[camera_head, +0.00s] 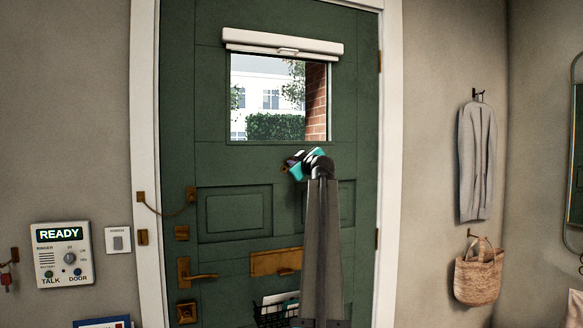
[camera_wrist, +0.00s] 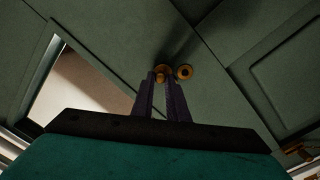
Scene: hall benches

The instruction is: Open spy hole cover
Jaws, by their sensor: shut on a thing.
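The green door (camera_head: 210,100) stands shut in the head view. My gripper (camera_head: 293,163) is at the door just below its window and hides the spy hole there. In the wrist view my gripper (camera_wrist: 164,78) has its two dark fingers close together on the small brass spy hole cover (camera_wrist: 160,70). The spy hole (camera_wrist: 184,72), a brass ring with a darker middle, shows just right of the fingertips. The cover sits beside the ring, so the ring is exposed. The fingers partly hide the cover.
A window with a rolled white blind (camera_head: 283,43) is above my gripper. A brass letter plate (camera_head: 276,262), a door handle (camera_head: 190,272), a chain (camera_head: 165,207) and a wire basket (camera_head: 275,312) are lower on the door. A coat (camera_head: 477,160) hangs at right.

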